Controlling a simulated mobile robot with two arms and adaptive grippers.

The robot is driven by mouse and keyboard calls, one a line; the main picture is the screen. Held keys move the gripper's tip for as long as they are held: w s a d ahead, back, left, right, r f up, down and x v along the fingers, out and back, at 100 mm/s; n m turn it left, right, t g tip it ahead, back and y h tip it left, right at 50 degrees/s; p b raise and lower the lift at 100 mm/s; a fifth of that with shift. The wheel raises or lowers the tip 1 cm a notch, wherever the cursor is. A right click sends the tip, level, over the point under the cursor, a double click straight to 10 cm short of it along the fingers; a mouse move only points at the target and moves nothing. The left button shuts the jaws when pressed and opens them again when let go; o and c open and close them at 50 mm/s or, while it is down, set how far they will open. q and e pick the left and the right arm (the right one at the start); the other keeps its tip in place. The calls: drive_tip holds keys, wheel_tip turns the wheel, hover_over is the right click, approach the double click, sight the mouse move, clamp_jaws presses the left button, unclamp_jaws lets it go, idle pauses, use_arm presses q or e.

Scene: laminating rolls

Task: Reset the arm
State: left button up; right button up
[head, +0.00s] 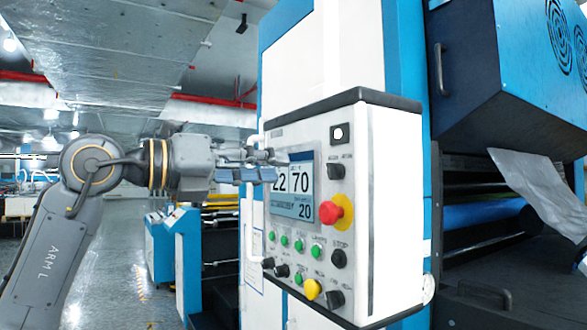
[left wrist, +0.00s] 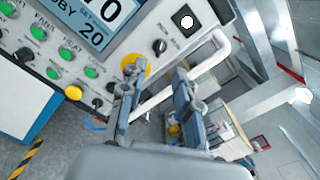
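My left arm comes in from the left in the head view. Its left gripper (head: 270,166) is in front of the control panel, overlapping the left part of the display screen (head: 292,190). In the left wrist view the two fingers of the left gripper (left wrist: 157,75) stand apart with nothing held between them. The panel face (left wrist: 120,45) is beyond the fingers, and I cannot tell how wide the gap to it is. A yellow round part (left wrist: 147,68) is partly hidden behind one finger.
The control box (head: 398,200) carries a red knob (head: 336,211), several green buttons (head: 299,245), a yellow button (head: 313,289) and black knobs. A white pipe (left wrist: 205,62) runs beside it. A blue and black machine (head: 490,80) stands right. Open floor (head: 125,270) lies left.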

use_arm(q)
drive_tip(key=shift+s+a, duration=0.4)
drive_tip(key=shift+a, duration=0.1)
